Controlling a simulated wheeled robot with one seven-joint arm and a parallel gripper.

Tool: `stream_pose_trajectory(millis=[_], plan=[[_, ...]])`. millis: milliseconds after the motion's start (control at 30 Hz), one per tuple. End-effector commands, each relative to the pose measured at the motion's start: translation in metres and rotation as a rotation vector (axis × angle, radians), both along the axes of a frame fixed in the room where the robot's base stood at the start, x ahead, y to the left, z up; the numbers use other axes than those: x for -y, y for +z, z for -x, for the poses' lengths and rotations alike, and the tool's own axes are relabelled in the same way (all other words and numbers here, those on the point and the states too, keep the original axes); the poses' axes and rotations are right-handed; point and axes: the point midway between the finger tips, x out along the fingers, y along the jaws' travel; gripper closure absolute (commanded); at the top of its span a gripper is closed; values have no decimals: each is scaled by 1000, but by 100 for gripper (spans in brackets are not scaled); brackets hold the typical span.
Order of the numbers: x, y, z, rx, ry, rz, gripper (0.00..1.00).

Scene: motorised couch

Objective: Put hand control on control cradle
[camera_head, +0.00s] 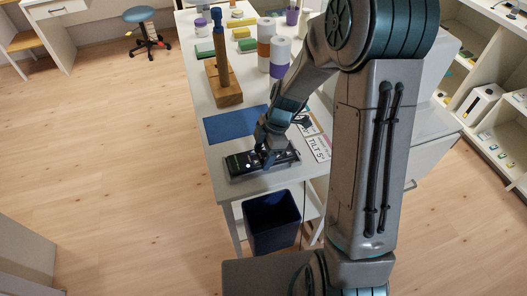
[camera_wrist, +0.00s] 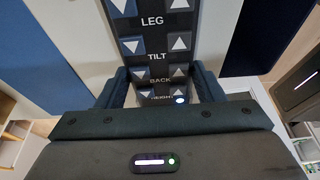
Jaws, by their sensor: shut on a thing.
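The hand control (camera_head: 238,166) is a long black pad with pale arrow buttons, lying low over the near end of the white table. In the wrist view the hand control (camera_wrist: 154,38) shows the labels LEG, TILT, BACK and HEIGHT and a small lit spot. My gripper (camera_head: 266,156) is over the pad's middle from above. In the wrist view my gripper (camera_wrist: 160,92) has a finger on each side of the pad and is shut on it. I cannot tell whether the pad touches the table. I cannot make out the control cradle; it may be hidden by my arm.
A blue mat (camera_head: 236,123) lies behind the pad on the white table (camera_head: 215,183). A TILT card (camera_head: 317,148) lies to its right. A wooden block with a post (camera_head: 222,85) and several rolls stand farther back. A navy bin (camera_head: 271,224) stands below the near edge.

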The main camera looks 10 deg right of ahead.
Motion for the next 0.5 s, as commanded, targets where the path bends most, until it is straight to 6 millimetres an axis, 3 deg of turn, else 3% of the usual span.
stream_pose_trajectory(millis=[267,300,333,500], plan=[[0,-8,0,1,1,0,66],[0,-6,0,0,1,0,28],[0,-6,0,0,1,0,19],[0,-6,0,0,0,0,17]])
